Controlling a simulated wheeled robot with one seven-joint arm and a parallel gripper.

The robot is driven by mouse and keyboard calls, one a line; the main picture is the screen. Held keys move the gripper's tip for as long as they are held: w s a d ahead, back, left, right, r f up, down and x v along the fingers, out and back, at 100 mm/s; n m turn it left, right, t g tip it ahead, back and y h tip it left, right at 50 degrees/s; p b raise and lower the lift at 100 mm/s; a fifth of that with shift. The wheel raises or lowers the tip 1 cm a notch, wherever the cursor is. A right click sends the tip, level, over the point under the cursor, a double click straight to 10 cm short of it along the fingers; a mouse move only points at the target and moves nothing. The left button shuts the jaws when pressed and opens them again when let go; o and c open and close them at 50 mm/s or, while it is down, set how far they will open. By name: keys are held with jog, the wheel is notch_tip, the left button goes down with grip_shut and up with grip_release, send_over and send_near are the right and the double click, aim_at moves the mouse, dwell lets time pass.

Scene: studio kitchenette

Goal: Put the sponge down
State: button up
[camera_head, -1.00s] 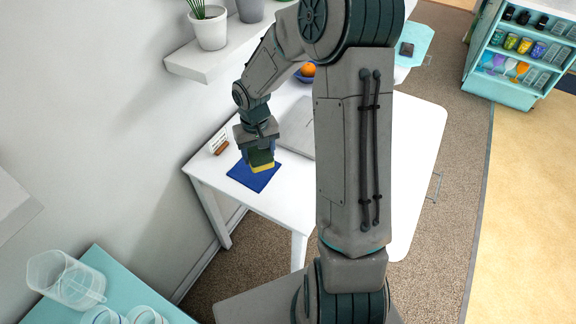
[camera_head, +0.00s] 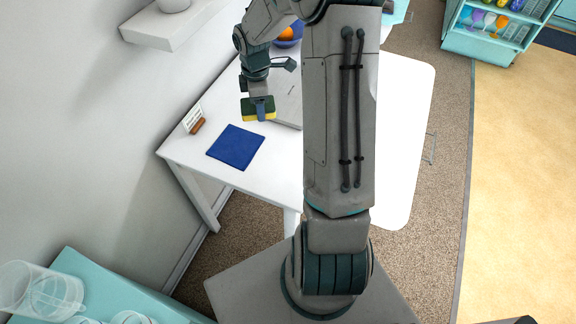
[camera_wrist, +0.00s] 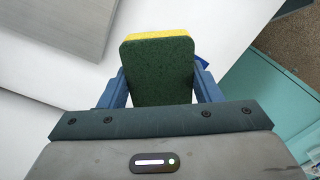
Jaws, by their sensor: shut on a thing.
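The sponge (camera_head: 252,114) is green with a yellow layer. My gripper (camera_head: 260,108) is shut on it and holds it over the white table (camera_head: 185,152), behind the blue cloth. The exact height above the table is hard to tell. In the wrist view the sponge (camera_wrist: 160,72) sits between the blue fingers of my gripper (camera_wrist: 160,88), its green face toward the camera and its yellow layer along the far edge. The blue cloth (camera_head: 236,147) lies flat and bare near the table's front left corner.
A small card in a wooden holder (camera_head: 197,127) stands left of the cloth. A closed grey laptop-like slab (camera_head: 290,105) lies right of the sponge. A blue bowl with an orange (camera_head: 287,36) is farther back. A wall shelf (camera_head: 155,27) juts out at upper left.

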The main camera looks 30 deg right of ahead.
jog(key=d+f+n+b, duration=0.35)
jog(key=d+n, duration=0.25)
jog(key=n, duration=0.3)
jog(key=n+b, duration=0.1)
jog(key=n, duration=0.2)
send_over(289, 161)
notch_tip(289, 161, down, 6)
jog(key=shift+a+f, duration=0.15)
jog(key=shift+f, duration=0.1)
jog(key=shift+f+b, duration=0.3)
jog(key=shift+f, duration=1.65)
jog(key=shift+f, duration=0.15)
jog(key=o, duration=0.9)
jog(key=shift+o, duration=0.2)
